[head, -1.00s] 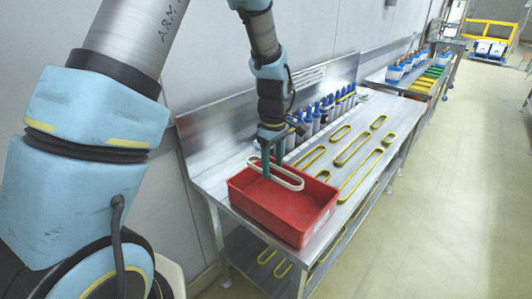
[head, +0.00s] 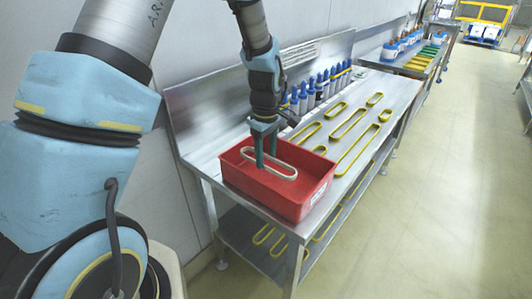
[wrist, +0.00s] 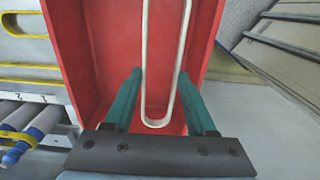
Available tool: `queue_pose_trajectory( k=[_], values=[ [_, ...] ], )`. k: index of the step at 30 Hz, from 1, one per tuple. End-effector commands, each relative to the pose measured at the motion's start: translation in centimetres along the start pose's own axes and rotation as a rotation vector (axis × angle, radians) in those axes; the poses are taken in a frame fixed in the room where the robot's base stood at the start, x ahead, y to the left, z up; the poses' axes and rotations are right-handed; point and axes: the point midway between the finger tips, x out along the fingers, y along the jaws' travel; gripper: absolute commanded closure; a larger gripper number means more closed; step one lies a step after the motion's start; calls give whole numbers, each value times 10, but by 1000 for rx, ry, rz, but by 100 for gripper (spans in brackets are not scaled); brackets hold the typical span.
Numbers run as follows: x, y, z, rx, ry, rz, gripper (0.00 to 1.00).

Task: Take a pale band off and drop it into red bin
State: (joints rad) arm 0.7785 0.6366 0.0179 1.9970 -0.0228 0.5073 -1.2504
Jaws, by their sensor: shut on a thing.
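The pale band (head: 287,177) is a long, narrow cream loop. It lies level at the opening of the red bin (head: 262,196), within its walls in the head view. My gripper (head: 265,162) points down into the bin with its green fingers shut on the band. In the wrist view the fingers (wrist: 160,73) sit either side of the band (wrist: 144,55), with the red bin floor (wrist: 110,40) behind it. I cannot tell whether the band touches the floor.
The steel table (head: 205,140) holds several yellow-edged loops (head: 348,123) right of the bin and a row of blue-capped bottles (head: 303,100) behind. A lower shelf holds more loops (head: 263,234). A second table (head: 400,68) stands farther back. The floor at right is clear.

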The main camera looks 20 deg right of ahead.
Motion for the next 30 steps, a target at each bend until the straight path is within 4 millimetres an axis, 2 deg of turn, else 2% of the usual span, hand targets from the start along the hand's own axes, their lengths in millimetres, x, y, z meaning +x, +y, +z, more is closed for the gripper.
queue_pose_trajectory(
  k=[1, 15, 21, 29, 30],
  values=[
    [9, 0, 0, 0, 0, 0, 97],
    [53, 0, 0, -1, 0, -1, 97],
    [60, 0, 0, 0, 0, 0, 97],
    [60, 0, 0, 0, 0, 0, 97],
    [60, 0, 0, 0, 0, 0, 42]
  ],
)
